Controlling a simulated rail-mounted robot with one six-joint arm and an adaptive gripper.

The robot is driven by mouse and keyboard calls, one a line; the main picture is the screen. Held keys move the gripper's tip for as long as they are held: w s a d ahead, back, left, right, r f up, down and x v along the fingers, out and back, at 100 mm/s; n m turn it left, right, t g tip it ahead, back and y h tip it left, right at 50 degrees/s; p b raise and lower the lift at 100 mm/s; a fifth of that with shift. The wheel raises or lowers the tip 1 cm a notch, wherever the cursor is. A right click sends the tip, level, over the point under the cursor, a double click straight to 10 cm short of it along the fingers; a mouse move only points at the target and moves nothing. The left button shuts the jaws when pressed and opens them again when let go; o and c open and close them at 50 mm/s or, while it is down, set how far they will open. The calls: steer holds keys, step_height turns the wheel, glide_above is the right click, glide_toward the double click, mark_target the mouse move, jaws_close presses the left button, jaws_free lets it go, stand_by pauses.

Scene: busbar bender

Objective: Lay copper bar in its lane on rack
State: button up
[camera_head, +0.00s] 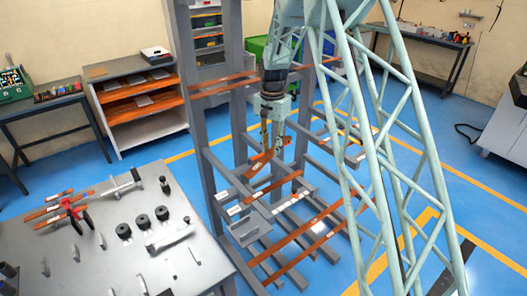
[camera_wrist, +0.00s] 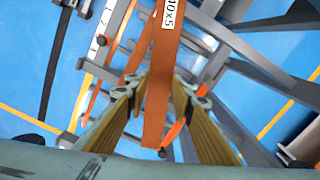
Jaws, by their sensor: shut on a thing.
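My gripper (camera_head: 273,146) hangs over the grey rack and is shut on a copper bar (camera_head: 258,164). In the wrist view the bar (camera_wrist: 160,90) runs between the two fingers, with a white size label near the top edge. The bar's far end is out of that view. The grey rack (camera_head: 218,167) has uprights and several arms. Other copper bars lie on it: one below the gripper (camera_head: 273,186) and longer ones lower down (camera_head: 300,234). I cannot tell whether the held bar touches the rack.
A grey worktable (camera_head: 85,245) at the front left carries black round pieces, red-handled pliers (camera_head: 74,213) and short copper pieces. A shelf unit (camera_head: 140,100) stands behind it. My lattice-like structure covers part of the rack's right side. Blue floor with yellow lines lies open at the right.

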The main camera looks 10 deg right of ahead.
steer(key=w+a+f+m+p, duration=0.2)
steer(key=w+f+m+p, duration=0.1)
steer(key=f+m+p, duration=0.1)
steer(key=shift+a+f, duration=0.3)
steer(key=shift+f, duration=0.6)
steer(key=shift+f, duration=0.25)
steer(key=shift+w+f+b, duration=0.1)
steer(key=shift+f+b, duration=0.65)
steer(key=shift+f, duration=1.95)
steer(key=shift+f+b, duration=0.35)
steer(key=shift+f, duration=0.15)
steer(key=o, duration=1.2)
steer(key=shift+o, duration=0.2)
steer(key=shift+r, duration=0.1)
step_height(320, 180, up, 12)
